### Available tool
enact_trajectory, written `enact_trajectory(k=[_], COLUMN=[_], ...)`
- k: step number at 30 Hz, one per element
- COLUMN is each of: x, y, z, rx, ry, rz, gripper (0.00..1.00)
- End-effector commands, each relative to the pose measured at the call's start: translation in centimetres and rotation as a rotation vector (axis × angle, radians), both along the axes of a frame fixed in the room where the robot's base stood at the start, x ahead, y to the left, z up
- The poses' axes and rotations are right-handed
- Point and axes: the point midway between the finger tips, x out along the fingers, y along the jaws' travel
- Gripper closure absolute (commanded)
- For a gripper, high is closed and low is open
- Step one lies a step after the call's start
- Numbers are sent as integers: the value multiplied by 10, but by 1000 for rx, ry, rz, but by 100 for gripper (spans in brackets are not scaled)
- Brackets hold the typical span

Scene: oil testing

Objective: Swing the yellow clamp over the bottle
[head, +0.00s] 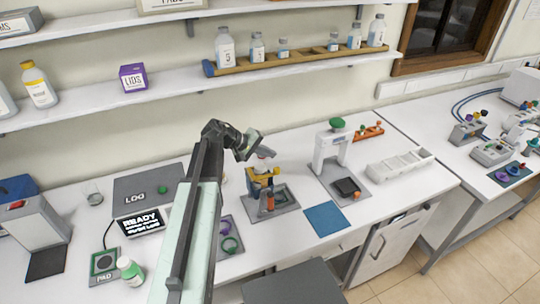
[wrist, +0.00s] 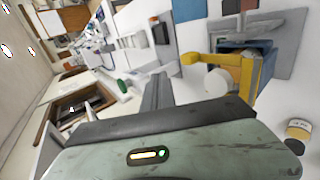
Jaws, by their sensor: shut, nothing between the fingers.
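The yellow clamp (head: 262,172) is on a small station with a grey base (head: 285,204) near the middle of the bench. In the wrist view the clamp (wrist: 246,78) is a bent yellow arm beside a blue block (wrist: 245,47), with a white round part (wrist: 216,82) next to it. I cannot tell whether that part is the bottle. An orange-red upright piece (head: 270,203) stands at the station's front. My gripper (head: 265,153) is shut and empty, just above the clamp, apart from it as far as I can tell. In the wrist view my dark fingers (wrist: 157,90) show together.
A white press-like stand (head: 329,152) with a green knob stands to the right, near a white tray (head: 400,165). A blue mat (head: 325,219) lies clear in front. Shelves (head: 290,62) with bottles hang behind.

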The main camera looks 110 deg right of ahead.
Motion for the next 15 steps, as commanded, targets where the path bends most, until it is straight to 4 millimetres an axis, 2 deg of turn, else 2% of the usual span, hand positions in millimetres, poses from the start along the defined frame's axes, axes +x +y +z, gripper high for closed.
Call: enact_trajectory(k=[5, 12, 15], x=[12, 46, 57], y=[0, 2, 2], z=[13, 43, 49], rx=[0, 0, 0], ry=[0, 0, -1], rz=[2, 2, 1], gripper=[100, 100, 100])
